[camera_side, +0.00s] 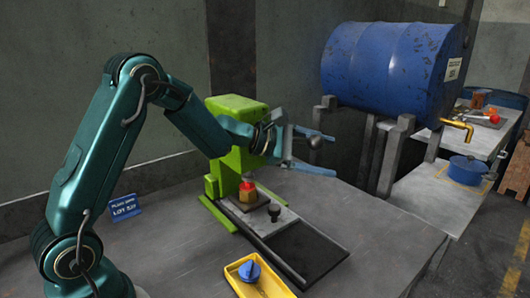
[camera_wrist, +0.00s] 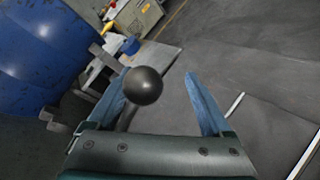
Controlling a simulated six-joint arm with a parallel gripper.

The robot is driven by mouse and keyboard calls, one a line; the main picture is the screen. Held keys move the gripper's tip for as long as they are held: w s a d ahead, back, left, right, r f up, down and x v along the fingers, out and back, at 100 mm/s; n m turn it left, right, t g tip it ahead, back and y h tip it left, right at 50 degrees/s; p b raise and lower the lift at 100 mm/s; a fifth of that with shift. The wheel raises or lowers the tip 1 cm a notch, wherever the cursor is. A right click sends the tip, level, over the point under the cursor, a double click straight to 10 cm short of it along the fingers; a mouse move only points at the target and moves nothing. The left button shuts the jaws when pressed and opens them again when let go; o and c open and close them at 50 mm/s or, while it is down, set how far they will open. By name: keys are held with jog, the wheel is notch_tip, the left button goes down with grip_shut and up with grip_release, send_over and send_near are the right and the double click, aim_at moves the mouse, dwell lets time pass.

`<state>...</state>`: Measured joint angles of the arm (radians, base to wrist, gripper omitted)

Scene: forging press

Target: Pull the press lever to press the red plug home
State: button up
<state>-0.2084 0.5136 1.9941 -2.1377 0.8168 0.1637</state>
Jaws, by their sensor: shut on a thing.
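The green press (camera_side: 228,108) stands on the grey bench. The red plug (camera_side: 247,186) sits on top of a brass block (camera_side: 247,197) under the press ram; how deep it sits is unclear. The press lever ends in a dark ball knob (camera_side: 314,143), which also shows large in the wrist view (camera_wrist: 143,86). My gripper (camera_side: 333,156) is at the lever end, right of the press, with its blue fingers on either side. In the wrist view, my gripper (camera_wrist: 155,77) has the knob beyond and between its fingers. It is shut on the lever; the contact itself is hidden.
A yellow tray (camera_side: 238,281) with a blue knob-like part (camera_side: 250,271) lies at the bench front. A dark plate (camera_side: 305,252) and a small black knob (camera_side: 273,211) are beside the press. A blue sign (camera_side: 125,207) stands left. A blue drum (camera_side: 385,68) is behind right.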

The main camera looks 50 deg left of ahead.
jog(key=shift+v, duration=1.85)
jog(key=shift+s+d, duration=0.1)
jog(key=shift+d, duration=0.05)
jog(key=v, duration=0.6)
jog(key=shift+a+f, duration=0.25)
jog(key=shift+f, duration=0.05)
